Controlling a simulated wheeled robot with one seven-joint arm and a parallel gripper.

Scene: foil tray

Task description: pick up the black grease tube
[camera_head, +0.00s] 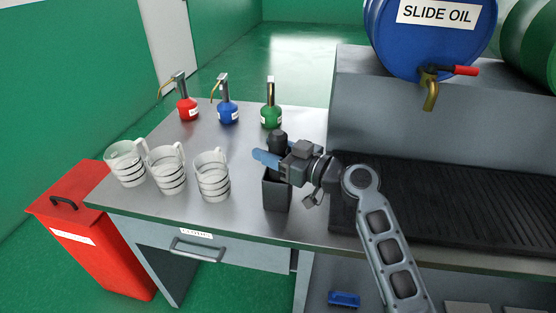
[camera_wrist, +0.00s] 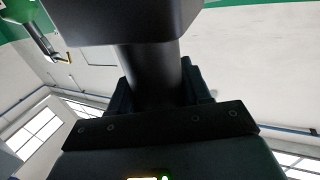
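The black grease tube (camera_head: 278,137) stands upright, with its dark top showing above my gripper in the head view. It rises over a dark grey square holder (camera_head: 277,195); its lower part is hidden, so I cannot tell how deep it sits. My gripper (camera_head: 265,158) reaches in from the right, level, with blue fingers at the tube, just above the holder. In the wrist view the tube (camera_wrist: 155,75) fills the middle, with dark finger parts close on both sides. I cannot tell whether they press on it.
Three clear measuring jugs (camera_head: 213,177) stand left of the holder. Red (camera_head: 187,110), blue (camera_head: 228,113) and green (camera_head: 271,117) oil cans stand behind. A raised block with a black ribbed tray (camera_head: 450,210) and a blue drum (camera_head: 425,45) lies right. A red bin (camera_head: 95,240) is at left.

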